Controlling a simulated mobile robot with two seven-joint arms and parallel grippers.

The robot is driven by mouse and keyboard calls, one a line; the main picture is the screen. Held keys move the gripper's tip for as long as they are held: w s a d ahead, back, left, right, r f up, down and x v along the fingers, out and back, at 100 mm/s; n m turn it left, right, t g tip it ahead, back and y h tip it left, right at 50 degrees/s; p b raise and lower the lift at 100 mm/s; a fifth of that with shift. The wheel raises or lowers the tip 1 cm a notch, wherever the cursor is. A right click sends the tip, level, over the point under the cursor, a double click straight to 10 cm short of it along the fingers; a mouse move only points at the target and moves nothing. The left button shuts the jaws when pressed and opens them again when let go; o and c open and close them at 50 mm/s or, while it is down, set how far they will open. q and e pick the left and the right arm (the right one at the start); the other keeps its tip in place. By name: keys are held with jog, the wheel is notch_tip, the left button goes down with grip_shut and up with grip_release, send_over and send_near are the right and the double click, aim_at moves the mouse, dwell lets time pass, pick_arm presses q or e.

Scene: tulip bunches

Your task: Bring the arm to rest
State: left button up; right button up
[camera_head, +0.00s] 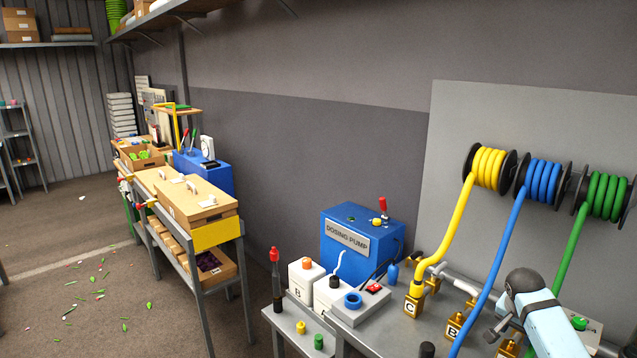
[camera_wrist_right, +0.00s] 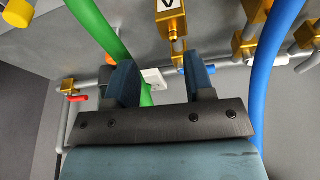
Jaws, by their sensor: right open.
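My right arm (camera_head: 540,315) reaches in at the bottom right of the head view, over the bench with the hoses. My right gripper (camera_wrist_right: 161,80) shows in the wrist view with its two blue-grey fingers apart and nothing between them. A green hose (camera_wrist_right: 100,28) passes behind the left finger, and a blue hose (camera_wrist_right: 272,60) stands to the right of the gripper. A brass block (camera_wrist_right: 170,22) with a letter is beyond the fingertips. My left gripper is not in view.
Yellow hose (camera_head: 453,225) runs down to brass block C (camera_head: 413,303). A blue dosing pump (camera_head: 350,240), white containers (camera_head: 305,277) and small bottles crowd the bench's left side. Grey pipes run along the wall. Open floor (camera_head: 100,275) lies at the left, with scattered petals and leaves.

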jog(key=w+a+r+n+t+y, duration=0.1)
jog(key=w+a+r+n+t, duration=0.2)
jog(key=w+r+n+t, duration=1.2)
jog(key=s+a+f+g+y, duration=0.1)
jog(key=s+a+f+y, duration=0.1)
jog(key=s+a+f, duration=0.75)
jog(key=s+a+f+g+y, duration=0.15)
jog(key=s+a+f, duration=0.25)
jog(key=s+f, duration=0.9)
jog(key=s+a+f+g+y, duration=0.1)
jog(key=s+a+f, duration=0.3)
jog(key=s, duration=1)
jog(key=s+a+f+m+g, duration=0.1)
jog(key=s+a+f, duration=0.4)
jog(key=s, duration=0.9)
jog(key=shift+a+g+y, duration=0.35)
jog(key=shift+a+g, duration=0.4)
jog(key=shift+a, duration=0.35)
